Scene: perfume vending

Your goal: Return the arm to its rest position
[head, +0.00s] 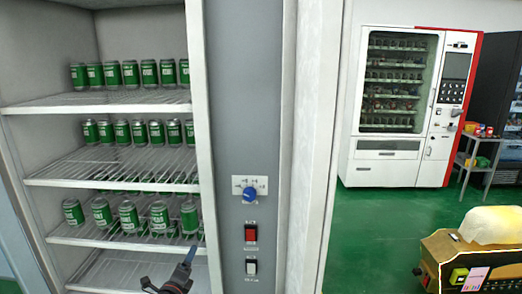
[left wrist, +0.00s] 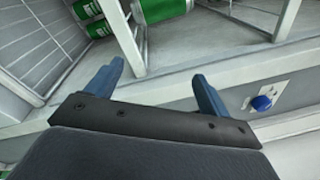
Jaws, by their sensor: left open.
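My left gripper (head: 183,265) shows at the bottom of the head view, in front of the lowest can shelf near the cabinet's right edge. In the left wrist view its two blue fingers (left wrist: 155,85) stand wide apart with nothing between them. The cabinet's white frame and a shelf edge lie beyond the fingertips. Green cans (left wrist: 160,10) stand beyond the fingers, not touching them. My right gripper is in neither view.
The open cabinet holds rows of green cans (head: 122,132) on wire shelves (head: 110,180). A grey panel right of it has a blue knob (head: 249,194), a red switch (head: 251,233) and a white switch (head: 251,265). A vending machine (head: 393,175) stands farther back across green floor.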

